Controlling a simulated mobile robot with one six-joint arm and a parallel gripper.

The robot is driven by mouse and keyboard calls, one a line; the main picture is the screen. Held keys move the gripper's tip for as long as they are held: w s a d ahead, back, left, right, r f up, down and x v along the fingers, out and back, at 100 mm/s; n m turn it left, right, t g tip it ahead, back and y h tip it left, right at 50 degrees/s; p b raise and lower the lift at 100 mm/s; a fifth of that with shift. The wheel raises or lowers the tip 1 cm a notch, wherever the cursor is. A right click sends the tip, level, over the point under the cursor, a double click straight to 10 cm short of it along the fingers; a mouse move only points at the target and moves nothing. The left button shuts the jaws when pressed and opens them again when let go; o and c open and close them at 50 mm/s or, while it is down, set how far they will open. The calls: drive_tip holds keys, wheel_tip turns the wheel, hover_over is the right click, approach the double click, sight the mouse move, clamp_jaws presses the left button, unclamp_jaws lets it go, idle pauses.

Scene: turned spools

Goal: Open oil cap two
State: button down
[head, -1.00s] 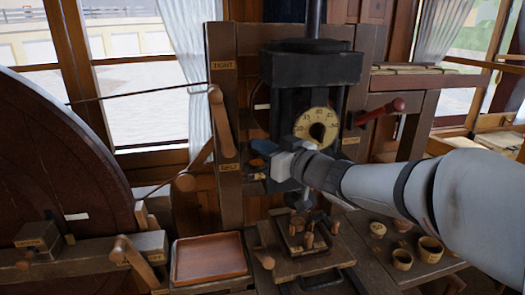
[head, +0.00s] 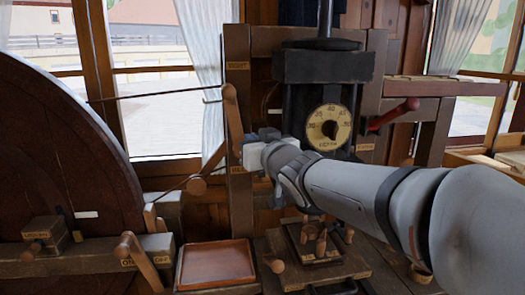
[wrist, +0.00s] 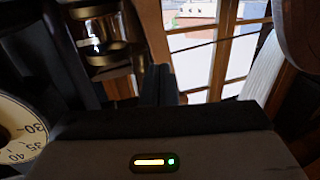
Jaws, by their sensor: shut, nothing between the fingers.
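My gripper (head: 262,137) is in front of the wooden post, left of the press dial, mostly hidden behind my own wrist in the head view. In the wrist view its dark fingers (wrist: 161,84) are together with nothing between them. A brass-and-glass fitting (wrist: 105,38), like an oil cup, shows at the upper left of the wrist view, apart from the fingers. No number is readable on it, so I cannot tell whether it is oil cap two. I cannot make out an oil cap in the head view.
The black press (head: 325,68) carries a cream dial (head: 329,127), also in the wrist view (wrist: 20,140). A wooden lever (head: 232,118) stands close to my gripper. A red handle (head: 394,114) is at right. A wooden tray (head: 216,265) and a large wheel (head: 60,160) are at left.

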drive_tip(key=shift+w+a+b, duration=0.3)
drive_tip(key=shift+w+a, duration=0.05)
drive_tip(key=shift+a, duration=0.2)
drive_tip(key=shift+w+a+b, duration=0.25)
drive_tip(key=shift+w+a, duration=0.05)
drive_tip(key=shift+a, duration=0.2)
idle(0.9)
